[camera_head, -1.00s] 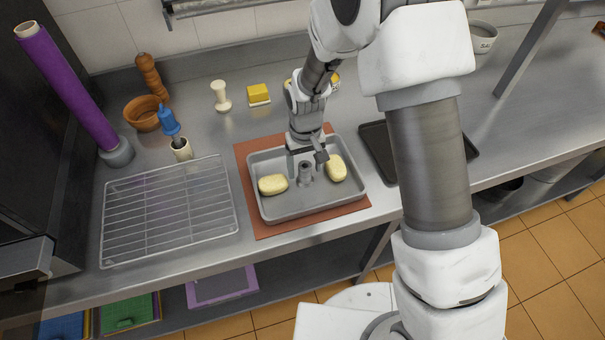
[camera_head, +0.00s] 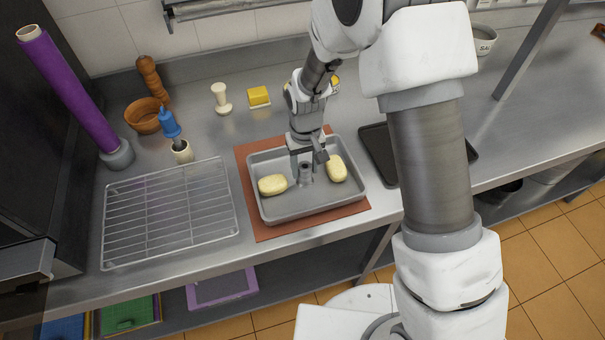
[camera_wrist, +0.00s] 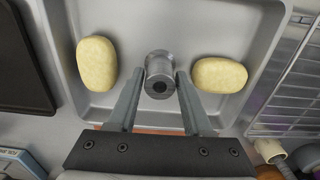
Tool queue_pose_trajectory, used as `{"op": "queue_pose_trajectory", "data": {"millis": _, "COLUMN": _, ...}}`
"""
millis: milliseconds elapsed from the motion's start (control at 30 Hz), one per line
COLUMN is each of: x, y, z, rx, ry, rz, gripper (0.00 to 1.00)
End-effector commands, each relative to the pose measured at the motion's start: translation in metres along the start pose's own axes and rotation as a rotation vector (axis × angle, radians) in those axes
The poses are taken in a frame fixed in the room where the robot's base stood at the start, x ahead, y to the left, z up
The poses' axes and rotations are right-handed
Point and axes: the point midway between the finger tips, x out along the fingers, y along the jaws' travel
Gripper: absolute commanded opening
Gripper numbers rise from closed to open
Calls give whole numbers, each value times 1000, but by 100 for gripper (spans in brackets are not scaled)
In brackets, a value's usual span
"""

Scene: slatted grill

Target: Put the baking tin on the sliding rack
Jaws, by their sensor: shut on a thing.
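The baking tin (camera_head: 312,207) is a grey rectangular tray with a round post (camera_head: 306,175) standing in its middle. It rests on a reddish-brown mat (camera_head: 262,230) on the steel counter. My gripper (camera_head: 306,164) points down into the tin with its fingers on either side of the post; they are shut on it. The wrist view shows the post (camera_wrist: 160,76) between the two fingers. Two pale yellow oval pieces lie in the tin, one left (camera_head: 272,185) and one right (camera_head: 337,168) of the post. The wire rack (camera_head: 170,212) lies flat on the counter left of the tin.
A dark tray (camera_head: 379,150) lies right of the tin, partly behind my arm. A purple roll (camera_head: 68,88), a wooden bowl (camera_head: 143,115), a blue-topped brush (camera_head: 170,124) and a yellow block (camera_head: 259,96) stand behind. A narrow counter strip separates mat and rack.

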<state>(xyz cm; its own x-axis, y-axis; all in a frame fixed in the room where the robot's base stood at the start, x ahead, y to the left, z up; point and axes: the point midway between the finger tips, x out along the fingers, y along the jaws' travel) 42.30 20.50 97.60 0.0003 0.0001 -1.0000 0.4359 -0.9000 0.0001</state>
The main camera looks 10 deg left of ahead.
Motion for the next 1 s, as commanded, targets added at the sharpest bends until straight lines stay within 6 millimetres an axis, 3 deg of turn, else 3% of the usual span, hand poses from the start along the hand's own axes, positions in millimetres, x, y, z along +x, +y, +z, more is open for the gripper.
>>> {"op": "queue_pose_trajectory", "data": {"millis": 133, "x": -12, "y": 0, "z": -1, "rx": 0, "ry": 2, "rz": 0, "gripper": 0}}
{"op": "queue_pose_trajectory", "data": {"millis": 567, "x": -14, "y": 0, "z": 0, "rx": 0, "ry": 1, "rz": 0, "gripper": 0}}
{"op": "queue_pose_trajectory", "data": {"millis": 1000, "x": -38, "y": 0, "z": -1, "rx": 0, "ry": 3, "rz": 0, "gripper": 0}}
